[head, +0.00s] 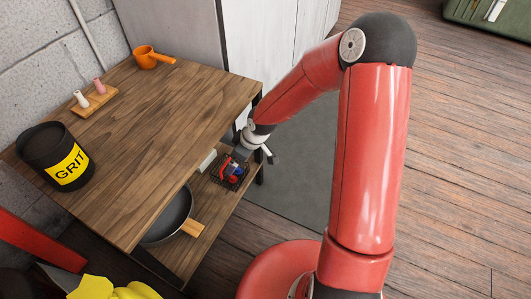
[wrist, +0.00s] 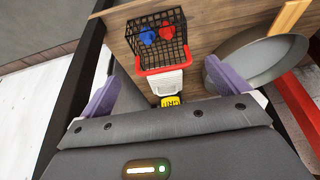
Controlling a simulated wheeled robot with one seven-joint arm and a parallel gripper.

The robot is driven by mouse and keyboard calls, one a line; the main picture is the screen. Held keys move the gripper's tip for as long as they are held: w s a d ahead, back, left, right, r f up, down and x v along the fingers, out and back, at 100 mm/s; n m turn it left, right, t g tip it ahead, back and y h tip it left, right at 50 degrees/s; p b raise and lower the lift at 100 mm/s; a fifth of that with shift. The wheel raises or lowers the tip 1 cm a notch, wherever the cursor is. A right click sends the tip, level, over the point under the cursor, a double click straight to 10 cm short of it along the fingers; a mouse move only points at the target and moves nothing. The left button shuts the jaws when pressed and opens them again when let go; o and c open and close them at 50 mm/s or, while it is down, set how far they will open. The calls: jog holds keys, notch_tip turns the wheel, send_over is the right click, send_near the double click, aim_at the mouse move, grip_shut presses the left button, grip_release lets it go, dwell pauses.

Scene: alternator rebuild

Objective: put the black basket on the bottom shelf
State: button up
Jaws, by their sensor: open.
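The black basket (head: 233,181) is a small wire basket with a red handle. It sits on the bottom shelf (head: 218,207) of the wooden table, near the shelf's right end. In the wrist view the basket (wrist: 181,48) shows upright on the wood, holding a blue and a red item. My gripper (wrist: 163,84) is open, its two purple fingers apart with nothing gripped between them. The red handle lies just beyond the fingertips. In the head view my gripper (head: 266,150) is at the shelf's right end, close to the basket and partly hidden.
A dark pan (head: 170,217) with a wooden handle lies on the same shelf. A white block (head: 206,160) stands beside the basket. Above, the tabletop (head: 160,120) holds a GRIT bucket (head: 48,150), an orange pot (head: 146,57) and a small wooden tray (head: 87,107). Floor to the right is clear.

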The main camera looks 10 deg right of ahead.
jog(key=s+d+r+m+t+h, duration=0.15)
jog(key=s+d+r, duration=0.3)
jog(key=r, duration=0.45)
jog(key=s+d+r+m+h, duration=0.3)
jog(key=s+d+r, duration=0.15)
jog(key=r, duration=0.45)
jog(key=s+d+r+m, duration=0.1)
jog(key=s+r+m, duration=0.2)
jog(key=s, duration=0.4)
jog(key=s+d+r+m+t, duration=0.1)
jog(key=s+d+r+m, duration=0.1)
jog(key=s+r, duration=0.4)
jog(key=shift+s+r+m+y, duration=0.15)
jog(key=shift+s+m+y, duration=0.3)
jog(key=shift+s, duration=0.45)
jog(key=shift+s, duration=0.1)
